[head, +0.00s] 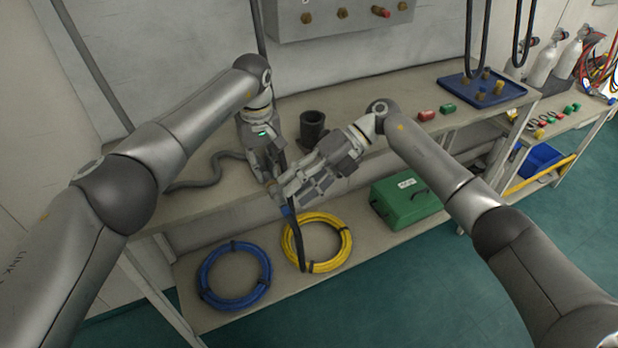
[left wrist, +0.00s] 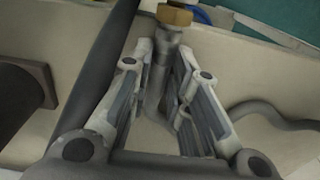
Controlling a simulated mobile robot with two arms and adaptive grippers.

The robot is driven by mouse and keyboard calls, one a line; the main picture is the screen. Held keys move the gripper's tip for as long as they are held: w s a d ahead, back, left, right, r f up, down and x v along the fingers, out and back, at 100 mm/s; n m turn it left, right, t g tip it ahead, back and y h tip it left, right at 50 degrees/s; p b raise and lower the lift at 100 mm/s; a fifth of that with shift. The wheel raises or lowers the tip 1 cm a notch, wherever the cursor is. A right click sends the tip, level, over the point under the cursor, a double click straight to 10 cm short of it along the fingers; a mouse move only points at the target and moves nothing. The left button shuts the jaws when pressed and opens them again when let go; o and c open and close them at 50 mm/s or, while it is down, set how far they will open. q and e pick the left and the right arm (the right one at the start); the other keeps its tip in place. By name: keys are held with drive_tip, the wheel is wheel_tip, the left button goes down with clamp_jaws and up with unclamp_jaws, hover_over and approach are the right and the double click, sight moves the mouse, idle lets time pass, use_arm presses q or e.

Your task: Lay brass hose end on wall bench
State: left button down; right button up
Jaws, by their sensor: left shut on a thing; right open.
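The brass hose end (left wrist: 174,15) shows in the left wrist view as a brass nut on a grey metal sleeve. My left gripper (left wrist: 160,62) is shut on the sleeve, with the nut beyond the fingertips. In the head view my left gripper (head: 271,178) points down near the front edge of the wall bench (head: 352,94), and the hose end cannot be made out. My right gripper (head: 290,190) is open, close beside the left one. A dark hose (head: 297,240) hangs below the grippers in front of the bench.
A black cup (head: 312,128) stands on the bench behind the grippers. Grey hose (head: 200,180) lies at left. A blue tray (head: 482,92) and small red and green blocks are at right. Below are coiled blue hose (head: 234,275), yellow hose (head: 342,240) and a green case (head: 406,202).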

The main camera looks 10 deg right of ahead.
sight(281, 199)
drive_tip(key=shift+x, duration=2.6)
clamp_jaws()
use_arm(q)
drive_tip(key=c, duration=1.3)
unclamp_jaws()
